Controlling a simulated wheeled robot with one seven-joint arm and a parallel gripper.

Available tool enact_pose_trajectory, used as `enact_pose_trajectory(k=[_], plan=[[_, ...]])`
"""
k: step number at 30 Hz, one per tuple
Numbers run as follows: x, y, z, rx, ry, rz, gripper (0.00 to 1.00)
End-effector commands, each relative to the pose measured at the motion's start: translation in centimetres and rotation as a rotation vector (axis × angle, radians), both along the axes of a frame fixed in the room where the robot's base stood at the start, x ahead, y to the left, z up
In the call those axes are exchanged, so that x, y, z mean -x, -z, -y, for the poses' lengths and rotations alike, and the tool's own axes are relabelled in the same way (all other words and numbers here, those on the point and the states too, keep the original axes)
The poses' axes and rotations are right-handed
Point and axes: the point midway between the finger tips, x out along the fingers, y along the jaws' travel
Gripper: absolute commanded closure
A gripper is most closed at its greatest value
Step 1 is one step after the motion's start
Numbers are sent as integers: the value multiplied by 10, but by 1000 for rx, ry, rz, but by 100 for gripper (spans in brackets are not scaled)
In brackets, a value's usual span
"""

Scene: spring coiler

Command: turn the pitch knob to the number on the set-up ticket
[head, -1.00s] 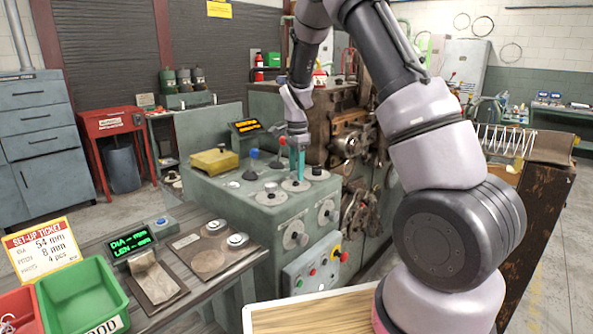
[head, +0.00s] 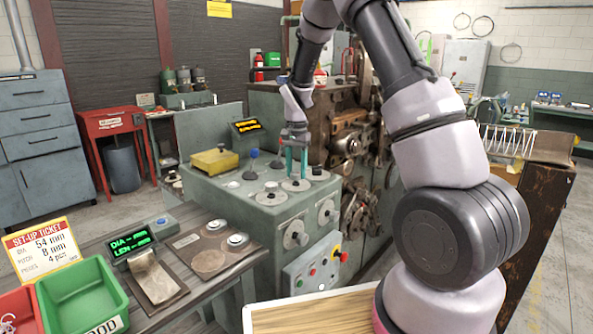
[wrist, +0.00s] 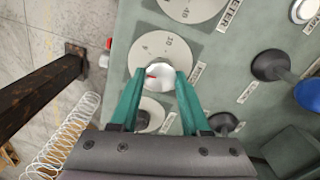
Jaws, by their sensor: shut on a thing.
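The set-up ticket (head: 43,251) stands at the lower left in the head view and reads DIA 54 mm, PITCH 8 mm, 4 pcs. My gripper (head: 296,174) points down at a round dial (head: 296,186) on top of the green machine. In the wrist view its teal fingers (wrist: 157,78) are shut on a silver knob (wrist: 157,77) with a red mark. The mark points toward the left in that view. The knob sits on a pale dial plate (wrist: 165,47) with small numbers, which I cannot read surely. The fingers hide part of the plate.
Another dial (wrist: 192,5) with a label ending in "METER" lies close by. A dark lever with a blue knob (wrist: 309,94) and another dark-based lever stand near the gripper. A button panel (head: 312,268) hangs on the machine's front. A green bin (head: 82,297) is at lower left.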

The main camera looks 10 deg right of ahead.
Motion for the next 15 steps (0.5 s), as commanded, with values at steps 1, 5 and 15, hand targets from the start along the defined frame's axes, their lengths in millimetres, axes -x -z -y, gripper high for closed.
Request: enact_pose_trajectory(k=[1, 5, 15], plan=[[0, 0, 0, -1, -43, 1, 100], [0, -1, 0, -1, -155, 1, 100], [-1, -1, 0, 0, -372, 1, 100]])
